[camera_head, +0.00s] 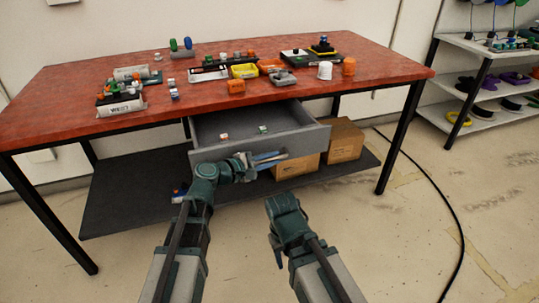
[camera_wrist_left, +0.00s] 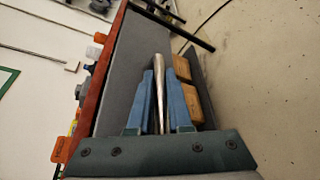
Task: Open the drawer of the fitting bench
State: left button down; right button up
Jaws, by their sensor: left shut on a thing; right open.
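The grey drawer (camera_head: 250,126) of the fitting bench (camera_head: 205,110) is pulled out from under the red top, and its inside shows. Two small items lie in it, one red and white (camera_head: 224,136) and one green and white (camera_head: 263,129). My left gripper (camera_head: 275,159) is at the drawer's front face. In the left wrist view its blue fingers (camera_wrist_left: 160,100) are shut on the metal handle (camera_wrist_left: 159,85) between them. My right gripper (camera_head: 285,205) is lower, in front of the bench and apart from the drawer; its fingers are hard to see.
The bench top holds several parts, including a yellow tray (camera_head: 244,71), a white cup (camera_head: 325,70) and an orange one (camera_head: 349,66). Cardboard boxes (camera_head: 343,141) stand on the dark lower shelf (camera_head: 120,190). A black cable (camera_head: 440,190) crosses the floor at right, near a shelf rack (camera_head: 490,115).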

pick_arm(q)
jog(key=shift+s, duration=0.15)
jog(key=c, duration=1.1)
grip_release()
jog(key=p+v, duration=0.3)
jog(key=v, duration=1)
jog(key=shift+s+a+r, duration=0.1)
jog(key=shift+s+a, duration=0.1)
jog(key=shift+a, duration=0.15)
